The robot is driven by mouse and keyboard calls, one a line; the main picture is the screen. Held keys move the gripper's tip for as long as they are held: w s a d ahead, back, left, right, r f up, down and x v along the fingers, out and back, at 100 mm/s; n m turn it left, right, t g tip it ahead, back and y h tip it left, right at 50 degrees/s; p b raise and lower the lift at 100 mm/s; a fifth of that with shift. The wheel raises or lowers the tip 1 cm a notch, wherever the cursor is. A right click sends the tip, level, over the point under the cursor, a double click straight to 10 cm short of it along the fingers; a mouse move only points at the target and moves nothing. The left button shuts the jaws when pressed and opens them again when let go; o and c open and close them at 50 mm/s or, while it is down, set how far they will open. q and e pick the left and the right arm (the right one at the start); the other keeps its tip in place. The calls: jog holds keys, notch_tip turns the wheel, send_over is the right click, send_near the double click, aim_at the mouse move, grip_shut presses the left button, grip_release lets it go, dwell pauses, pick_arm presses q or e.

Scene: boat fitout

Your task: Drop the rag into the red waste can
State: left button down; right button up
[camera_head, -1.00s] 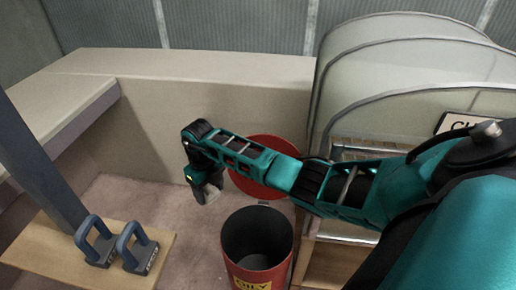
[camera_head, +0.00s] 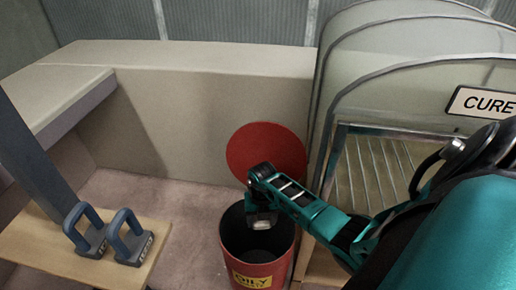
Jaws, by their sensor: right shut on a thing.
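The red waste can (camera_head: 264,272) stands on the floor at the lower middle, with a yellow label reading "OILY" on its front. Its round red lid (camera_head: 266,150) is raised open behind it, and the dark inside shows. My right gripper (camera_head: 262,222) hangs over the can's mouth, pointing down. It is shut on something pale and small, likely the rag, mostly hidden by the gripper. My left gripper is not in view.
A cure cabinet (camera_head: 390,150) with curved clear covers, a rack and a "CURE" sign (camera_head: 484,102) stands at the right. A wooden board (camera_head: 60,250) at lower left carries two blue-handled tools (camera_head: 130,240). A beige bench (camera_head: 200,100) runs along the back.

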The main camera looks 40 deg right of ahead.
jog(key=shift+f+b, duration=0.3)
jog(key=shift+f, duration=0.35)
jog(key=o, duration=1.1)
notch_tip(320, 180, up, 13)
jog(key=p, duration=0.5)
